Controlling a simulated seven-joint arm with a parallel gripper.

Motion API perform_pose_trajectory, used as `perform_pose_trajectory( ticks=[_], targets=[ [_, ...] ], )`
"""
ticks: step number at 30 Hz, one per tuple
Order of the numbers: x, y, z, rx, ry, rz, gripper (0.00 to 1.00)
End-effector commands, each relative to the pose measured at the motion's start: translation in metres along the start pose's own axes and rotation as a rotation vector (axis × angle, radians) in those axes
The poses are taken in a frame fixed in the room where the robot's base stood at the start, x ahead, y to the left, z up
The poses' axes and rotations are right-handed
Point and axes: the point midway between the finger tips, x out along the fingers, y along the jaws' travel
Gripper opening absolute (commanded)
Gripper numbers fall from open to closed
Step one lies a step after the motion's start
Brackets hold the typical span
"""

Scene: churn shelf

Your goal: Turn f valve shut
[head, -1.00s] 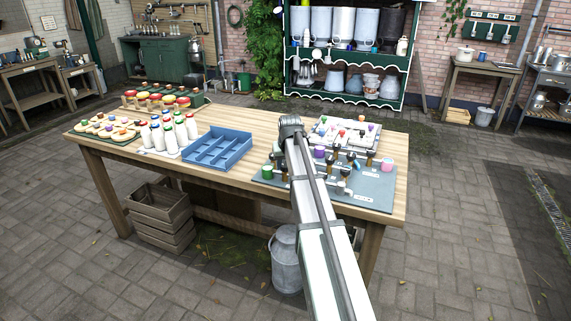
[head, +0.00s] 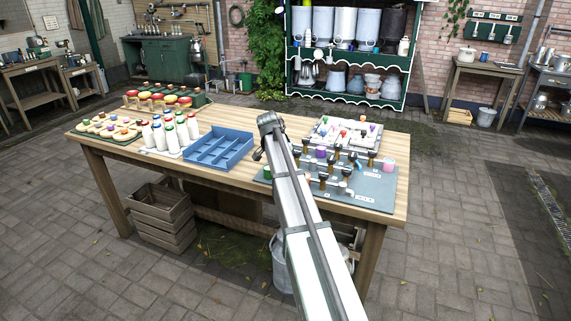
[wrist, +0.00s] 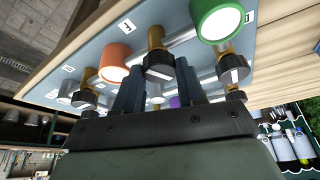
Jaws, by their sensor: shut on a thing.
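In the wrist view my gripper (wrist: 160,82) has one dark finger on each side of a valve (wrist: 157,38) with a brass stem and a black handle with a pale bar. This valve stands closest to the small white label (wrist: 127,25) that seems to read F. The fingers are shut on its handle; the exact contact is partly hidden. The valve rises from a grey-blue board (wrist: 70,58) with silver pipes. In the head view the board (head: 375,190) lies on the table's right part; my arm hides my gripper and part of the valves there.
Other black-handled valves (wrist: 232,66) are near. On the table (head: 235,178) are a blue divided tray (head: 218,150) and white bottles (head: 170,135).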

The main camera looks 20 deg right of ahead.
Motion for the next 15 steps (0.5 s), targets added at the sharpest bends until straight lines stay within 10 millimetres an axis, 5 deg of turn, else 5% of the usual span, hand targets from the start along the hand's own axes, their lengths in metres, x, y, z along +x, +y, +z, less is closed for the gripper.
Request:
perform_pose_trajectory(
  ticks=[15],
  targets=[
    [0.0005,-0.0031,-0.0013,0.328,0.000,0.135,0.09]
  ],
)
